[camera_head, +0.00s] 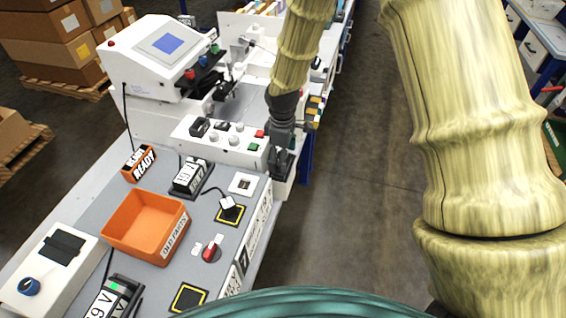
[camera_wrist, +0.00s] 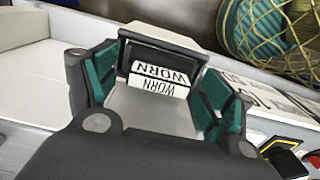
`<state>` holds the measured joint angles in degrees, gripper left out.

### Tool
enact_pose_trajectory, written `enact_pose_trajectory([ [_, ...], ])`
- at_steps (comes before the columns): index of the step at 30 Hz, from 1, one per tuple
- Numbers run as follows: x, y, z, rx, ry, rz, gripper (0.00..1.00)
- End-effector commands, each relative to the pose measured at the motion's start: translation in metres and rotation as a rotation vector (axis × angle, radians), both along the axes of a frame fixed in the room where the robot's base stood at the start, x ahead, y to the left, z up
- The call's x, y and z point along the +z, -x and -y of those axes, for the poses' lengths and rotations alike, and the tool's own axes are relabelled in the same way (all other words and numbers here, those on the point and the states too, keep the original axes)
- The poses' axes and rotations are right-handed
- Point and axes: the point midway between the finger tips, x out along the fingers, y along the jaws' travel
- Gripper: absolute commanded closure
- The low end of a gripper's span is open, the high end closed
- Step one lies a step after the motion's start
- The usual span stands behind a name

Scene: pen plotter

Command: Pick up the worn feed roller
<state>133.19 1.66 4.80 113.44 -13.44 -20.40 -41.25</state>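My gripper (camera_head: 281,164) points down beside the right end of the white control panel in the head view. In the wrist view its teal-padded fingers (camera_wrist: 160,78) stand apart, one on each side of a dark part with white labels reading WORN (camera_wrist: 160,70). The labels sit in the gap between the pads. I cannot tell whether either pad touches the part. The rest of the part's shape is hidden by the gripper body. The part does not show clearly in the head view.
An orange bin labelled OLD PARTS (camera_head: 127,229) stands on the grey bench. The white control panel (camera_head: 190,143) with knobs and buttons is left of my gripper. A small red-and-white part (camera_head: 211,252) and yellow-bordered black pads (camera_head: 188,298) lie nearby.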

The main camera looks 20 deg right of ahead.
Motion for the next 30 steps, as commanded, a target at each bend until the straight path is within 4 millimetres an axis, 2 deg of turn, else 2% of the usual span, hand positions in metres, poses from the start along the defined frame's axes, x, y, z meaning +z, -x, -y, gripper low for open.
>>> enact_pose_trajectory([
  [1,0.000,0.000,0.000,0.000,0.000,0.000,0.31],
  [7,0.000,0.000,0.000,0.000,0.000,0.000,0.67],
  [8,0.000,0.000,0.000,0.000,0.000,0.000,0.69],
  [20,0.004,0.000,0.000,0.000,0.000,0.001,0.69],
  [30,0.033,-0.001,0.000,0.000,-0.001,0.003,0.69],
])
